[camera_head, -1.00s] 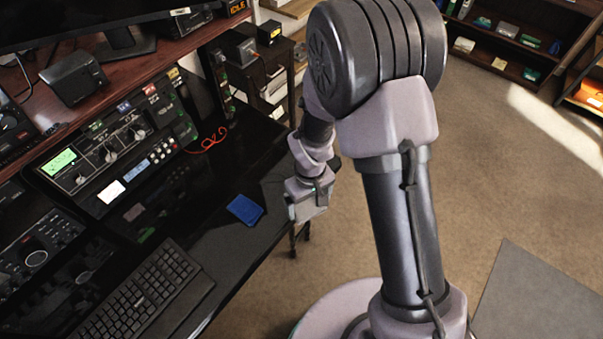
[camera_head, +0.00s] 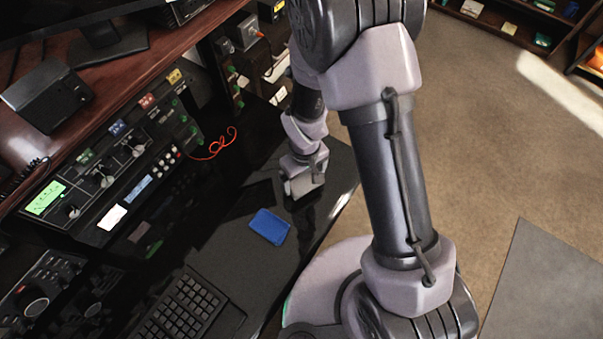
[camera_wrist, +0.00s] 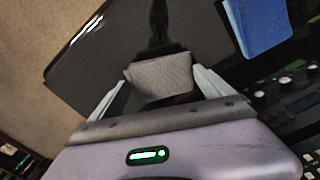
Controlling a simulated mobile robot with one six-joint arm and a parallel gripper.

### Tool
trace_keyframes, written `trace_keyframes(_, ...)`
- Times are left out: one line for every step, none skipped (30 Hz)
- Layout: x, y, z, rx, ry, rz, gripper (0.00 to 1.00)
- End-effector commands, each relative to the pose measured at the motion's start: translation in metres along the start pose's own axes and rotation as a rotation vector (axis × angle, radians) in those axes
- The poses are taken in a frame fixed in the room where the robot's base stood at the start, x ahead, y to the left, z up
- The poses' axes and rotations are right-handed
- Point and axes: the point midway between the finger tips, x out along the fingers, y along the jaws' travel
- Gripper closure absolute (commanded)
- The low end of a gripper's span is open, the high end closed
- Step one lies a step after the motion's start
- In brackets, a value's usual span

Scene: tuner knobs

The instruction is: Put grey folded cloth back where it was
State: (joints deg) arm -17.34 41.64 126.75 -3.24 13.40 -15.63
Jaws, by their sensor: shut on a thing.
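The grey folded cloth (camera_wrist: 160,77) shows in the wrist view between the two fingers of my gripper (camera_wrist: 159,84), which is shut on it. In the head view my gripper (camera_head: 303,188) is over the black desk top, near its right edge, up and right of a blue folded cloth (camera_head: 269,226). The blue cloth also shows at the upper right of the wrist view (camera_wrist: 262,25). How high the grey cloth is above the desk is hard to tell.
The black desk (camera_head: 225,248) is bare around the blue cloth. A keyboard (camera_head: 185,308) lies at the front, radio units (camera_head: 120,180) stand along the left, and a red cable (camera_head: 212,146) lies behind. Open floor (camera_head: 480,150) is to the right.

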Motion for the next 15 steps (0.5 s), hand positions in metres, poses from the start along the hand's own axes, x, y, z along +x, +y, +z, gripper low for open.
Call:
trace_keyframes(0.0,0.0,0.0,0.0,0.0,0.0,0.47)
trace_keyframes(0.001,0.0,0.0,0.0,0.0,0.0,0.47)
trace_keyframes(0.002,0.0,0.0,0.0,0.0,0.0,0.47)
trace_keyframes(0.003,0.0,0.0,0.0,0.0,0.0,0.07)
trace_keyframes(0.002,0.0,0.0,0.0,0.0,0.0,0.01)
trace_keyframes(0.002,0.0,0.0,0.0,0.0,0.0,0.0)
trace_keyframes(0.001,0.0,0.0,0.0,0.0,0.0,0.0)
trace_keyframes(0.001,0.0,0.0,0.0,0.0,0.0,0.0)
trace_keyframes(0.001,0.0,0.0,0.0,0.0,0.0,0.0)
trace_keyframes(0.001,0.0,0.0,0.0,0.0,0.0,0.0)
trace_keyframes(0.001,0.0,0.0,0.0,0.0,0.0,0.0)
trace_keyframes(0.0,0.0,0.0,0.0,0.0,0.0,0.0)
trace_keyframes(-0.003,0.0,0.0,0.0,0.0,0.0,0.0)
trace_keyframes(-0.006,0.0,0.0,0.0,0.001,0.0,0.0)
trace_keyframes(-0.014,0.0,-0.001,0.0,0.002,0.001,0.0)
